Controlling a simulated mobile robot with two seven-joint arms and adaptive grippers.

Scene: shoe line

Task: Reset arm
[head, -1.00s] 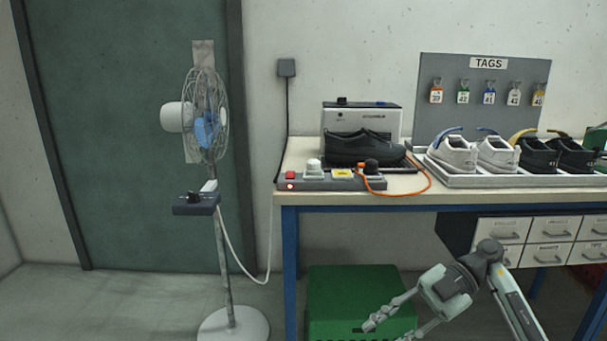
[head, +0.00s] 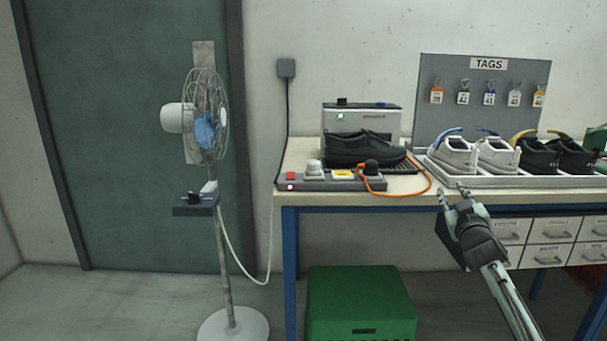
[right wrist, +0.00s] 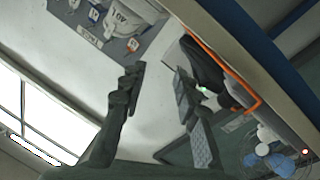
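My right gripper (head: 451,190) is in front of the workbench, near the bench's front edge and pointing up. Its two fingers are apart with nothing between them. The open fingers also show in the right wrist view (right wrist: 158,72), with the wall and part of the bench beyond. My left gripper is in no view.
The bench (head: 310,193) holds a black shoe (head: 362,148) by a grey machine (head: 385,118), a switch strip (head: 322,184) with an orange cable, and a tray (head: 470,181) of several shoes. A green crate (head: 360,300) stands below. A fan (head: 228,260) stands left.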

